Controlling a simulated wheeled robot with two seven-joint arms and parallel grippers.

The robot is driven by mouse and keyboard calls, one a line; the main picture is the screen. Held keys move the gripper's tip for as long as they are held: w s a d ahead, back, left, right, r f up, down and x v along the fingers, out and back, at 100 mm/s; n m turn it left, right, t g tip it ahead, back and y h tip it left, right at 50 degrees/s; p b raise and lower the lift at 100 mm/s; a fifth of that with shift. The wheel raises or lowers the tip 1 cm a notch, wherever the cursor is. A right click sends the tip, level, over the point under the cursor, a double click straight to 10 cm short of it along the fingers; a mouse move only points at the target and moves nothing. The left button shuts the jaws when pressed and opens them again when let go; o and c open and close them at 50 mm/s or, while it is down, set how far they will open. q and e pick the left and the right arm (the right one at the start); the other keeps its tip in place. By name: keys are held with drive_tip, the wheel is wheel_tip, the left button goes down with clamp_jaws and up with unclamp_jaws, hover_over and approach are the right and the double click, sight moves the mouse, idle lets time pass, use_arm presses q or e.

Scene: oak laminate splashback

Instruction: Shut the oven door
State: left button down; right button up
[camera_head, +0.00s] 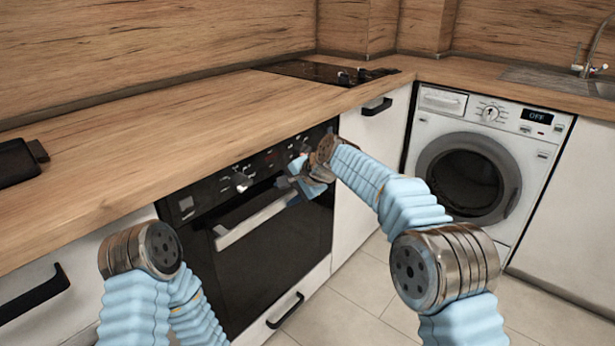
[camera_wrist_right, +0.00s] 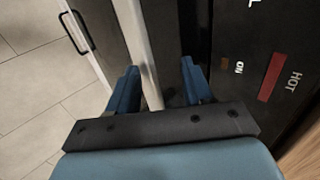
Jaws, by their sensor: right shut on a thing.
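The oven door (camera_head: 275,262) is a dark panel below the knobs, upright and looking flush or nearly flush with the oven front. I cannot tell whether a narrow gap is left at its top. A pale bar handle (camera_head: 250,221) runs across its upper part. My right gripper (camera_head: 307,180) is at the right end of this handle. In the right wrist view, the fingers of the right gripper (camera_wrist_right: 158,88) stand on both sides of the pale handle (camera_wrist_right: 138,45), shut on it. My left gripper is out of view; only my left arm shows at lower left.
The control panel with knobs (camera_head: 243,181) is just above the handle. A drawer with a black handle (camera_head: 286,311) lies below the door. A washing machine (camera_head: 480,160) stands to the right. The tiled floor (camera_head: 345,310) in front is clear.

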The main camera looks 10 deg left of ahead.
drive_tip(key=v, duration=1.3)
drive_tip(key=shift+r+b, duration=0.25)
drive_tip(key=shift+b, duration=0.15)
drive_tip(key=shift+d, duration=0.1)
drive_tip(key=s+d+f+g+h, duration=0.1)
drive_tip(key=d+f, duration=0.3)
drive_tip(key=f, duration=0.7)
drive_tip(key=s+d+f+n+h, duration=0.1)
drive_tip(key=s+d+f, duration=0.15)
drive_tip(key=f, duration=0.95)
drive_tip(key=s+d+f+g+h, duration=0.1)
drive_tip(key=d+f, duration=0.3)
drive_tip(key=f, duration=0.7)
drive_tip(key=s+d+f+n+g, duration=0.1)
drive_tip(key=s+d+f, duration=0.1)
drive_tip(key=s+f, duration=0.55)
drive_tip(key=s+d+f+n, duration=0.1)
drive_tip(key=s+d+f, duration=0.2)
drive_tip(key=s+f, duration=0.4)
drive_tip(key=s+f+n+g, duration=0.1)
drive_tip(key=s+f+n, duration=0.1)
drive_tip(key=s, duration=1.2)
drive_tip(key=shift+a, duration=0.1)
